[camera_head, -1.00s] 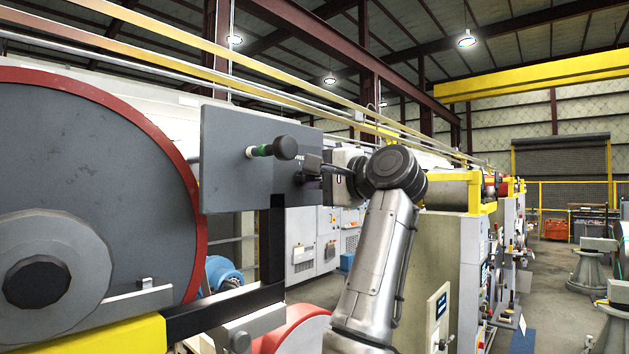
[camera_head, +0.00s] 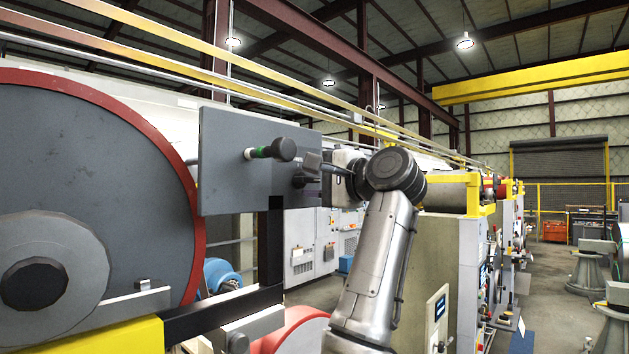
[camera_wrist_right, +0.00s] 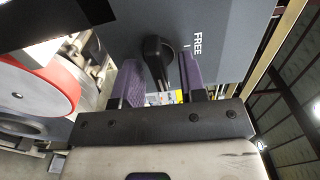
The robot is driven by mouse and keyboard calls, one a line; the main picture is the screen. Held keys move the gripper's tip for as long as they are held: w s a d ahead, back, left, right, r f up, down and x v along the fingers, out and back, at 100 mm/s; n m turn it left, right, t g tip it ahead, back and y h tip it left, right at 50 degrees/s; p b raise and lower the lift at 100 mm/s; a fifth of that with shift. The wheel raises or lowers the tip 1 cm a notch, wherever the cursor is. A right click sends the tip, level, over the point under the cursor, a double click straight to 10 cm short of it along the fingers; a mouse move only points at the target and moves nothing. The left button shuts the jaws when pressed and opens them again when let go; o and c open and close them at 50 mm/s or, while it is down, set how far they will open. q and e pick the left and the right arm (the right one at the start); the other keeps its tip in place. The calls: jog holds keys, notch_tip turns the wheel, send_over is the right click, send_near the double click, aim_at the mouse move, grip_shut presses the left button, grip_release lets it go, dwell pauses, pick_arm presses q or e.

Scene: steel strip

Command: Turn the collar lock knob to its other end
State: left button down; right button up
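The collar lock knob (camera_wrist_right: 157,48) is black with a tapering handle, on a grey panel (camera_wrist_right: 225,60) beside the white word FREE. My right gripper (camera_wrist_right: 158,66) has its two purple fingers on either side of the knob, with visible gaps, so it looks open around it. In the head view the right gripper (camera_head: 306,172) is at the right part of the panel (camera_head: 232,165); the knob cannot be made out clearly there and the word FREE is hidden. My left gripper is not in view.
A black ball handle with a green ring (camera_head: 284,149) sticks out of the panel, left of the right gripper. A large grey reel disc with a red rim (camera_head: 110,150) stands at the left. Grey cabinets (camera_head: 305,245) stand behind; open floor lies at the far right.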

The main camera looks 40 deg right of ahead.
jog(key=shift+s, duration=0.3)
jog(key=s+d+b, duration=0.2)
jog(key=s+b, duration=0.4)
jog(key=s, duration=0.7)
dwell(0.3)
